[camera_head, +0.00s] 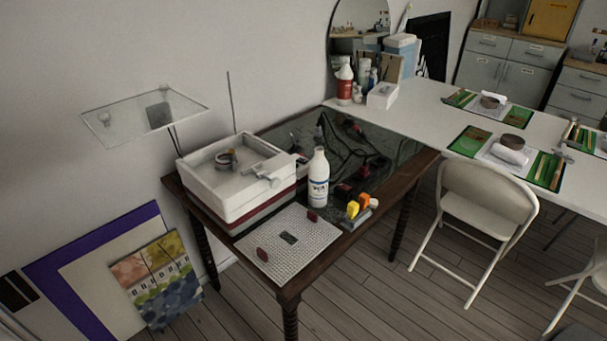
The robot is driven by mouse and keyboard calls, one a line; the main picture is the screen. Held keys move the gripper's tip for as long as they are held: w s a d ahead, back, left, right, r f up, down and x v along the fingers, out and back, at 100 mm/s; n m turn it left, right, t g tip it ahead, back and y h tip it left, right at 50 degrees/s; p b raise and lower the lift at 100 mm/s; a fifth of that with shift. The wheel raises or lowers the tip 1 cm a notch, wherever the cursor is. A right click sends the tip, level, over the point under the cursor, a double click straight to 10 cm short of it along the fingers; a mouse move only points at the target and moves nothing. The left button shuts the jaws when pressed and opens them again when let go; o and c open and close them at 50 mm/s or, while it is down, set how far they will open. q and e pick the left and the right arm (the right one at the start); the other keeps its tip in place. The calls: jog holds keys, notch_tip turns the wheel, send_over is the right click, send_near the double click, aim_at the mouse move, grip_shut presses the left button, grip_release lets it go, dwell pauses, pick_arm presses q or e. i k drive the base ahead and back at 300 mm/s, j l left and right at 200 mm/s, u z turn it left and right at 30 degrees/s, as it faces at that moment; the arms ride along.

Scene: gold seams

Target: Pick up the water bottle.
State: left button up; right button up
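A white bottle (318,180) with a narrow neck and a dark printed label stands upright on the dark wooden table (404,168), near the table's middle. It is the only bottle on this table, but I cannot tell whether it holds water. Another bottle, red and white (344,84), stands at the back end of the long white table. Neither of my grippers shows in the head view.
A white box-like machine (236,178) stands left of the bottle, and a light textured mat (290,246) lies in front. Yellow and orange blocks (358,206) sit to the right. Dark cables (352,150) lie behind. A folding chair (484,212) stands right of the table.

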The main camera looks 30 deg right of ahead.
aim_at(319, 166)
jog(key=i+j+z, duration=0.1)
jog(key=z, duration=0.3)
jog(key=j+z, duration=0.1)
jog(key=z, duration=0.35)
jog(key=i+j+z, duration=0.1)
jog(key=z, duration=0.3)
jog(key=j, duration=0.1)
